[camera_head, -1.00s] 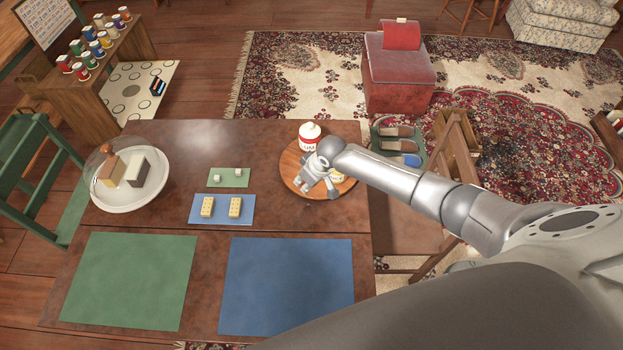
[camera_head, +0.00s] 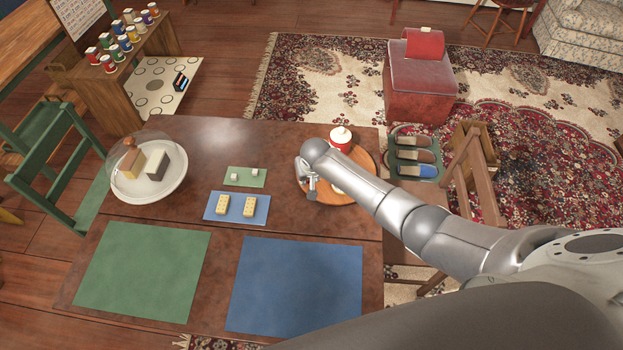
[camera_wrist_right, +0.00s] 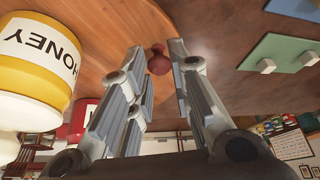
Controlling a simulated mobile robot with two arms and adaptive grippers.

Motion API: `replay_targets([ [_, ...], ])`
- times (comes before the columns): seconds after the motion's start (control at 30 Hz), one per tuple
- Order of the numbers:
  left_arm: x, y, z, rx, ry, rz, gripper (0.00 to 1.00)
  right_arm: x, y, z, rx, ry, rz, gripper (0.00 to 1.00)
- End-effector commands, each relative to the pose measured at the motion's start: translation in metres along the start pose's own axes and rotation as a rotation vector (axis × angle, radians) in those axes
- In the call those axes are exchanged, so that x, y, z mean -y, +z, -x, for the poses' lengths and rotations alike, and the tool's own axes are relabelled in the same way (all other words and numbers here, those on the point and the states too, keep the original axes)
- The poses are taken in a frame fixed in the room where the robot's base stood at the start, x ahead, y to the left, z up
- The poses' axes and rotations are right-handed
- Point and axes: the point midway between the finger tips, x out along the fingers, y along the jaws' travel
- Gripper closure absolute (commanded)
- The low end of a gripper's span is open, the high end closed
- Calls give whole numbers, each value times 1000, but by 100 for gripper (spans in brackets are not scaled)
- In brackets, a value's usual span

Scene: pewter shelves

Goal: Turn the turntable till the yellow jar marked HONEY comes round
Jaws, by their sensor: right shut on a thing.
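The round wooden turntable (camera_head: 368,160) stands on the brown table, partly behind my right arm. My right gripper (camera_head: 308,186) is at its left rim. In the right wrist view, my right gripper (camera_wrist_right: 157,57) is shut on a reddish-brown knob (camera_wrist_right: 158,65) at the turntable's edge. The yellow jar marked HONEY (camera_wrist_right: 38,50) is at the left there, with its label upside down. In the head view a little of its white lid shows beside my arm. A red jar with a white lid (camera_head: 341,138) stands at the turntable's back. My left gripper is not in view.
A clear-domed white plate (camera_head: 148,195) stands at the table's left. Small green and blue mats (camera_head: 237,208) with blocks lie left of the turntable. Large green (camera_head: 142,270) and blue (camera_head: 294,285) mats at the front are bare. A slotted tray (camera_head: 414,156) is at the right.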

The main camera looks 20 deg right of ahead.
Motion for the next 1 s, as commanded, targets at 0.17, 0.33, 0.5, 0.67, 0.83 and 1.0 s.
replay_targets([
  [0.17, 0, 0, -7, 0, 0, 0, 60, 5, -7, -6, 2, 31, -83, 100],
  [0.33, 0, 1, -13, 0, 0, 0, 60, 7, -16, -9, 1, 62, -158, 100],
  [0.5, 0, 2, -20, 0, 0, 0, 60, 8, -23, -12, 1, 91, -225, 100],
  [0.67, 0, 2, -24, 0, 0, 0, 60, 8, -28, -14, 1, 112, -275, 100],
  [0.83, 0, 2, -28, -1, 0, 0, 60, 8, -32, -15, 2, 128, -311, 100],
  [1.0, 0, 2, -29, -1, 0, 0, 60, 7, -34, -16, 2, 136, -332, 100],
])
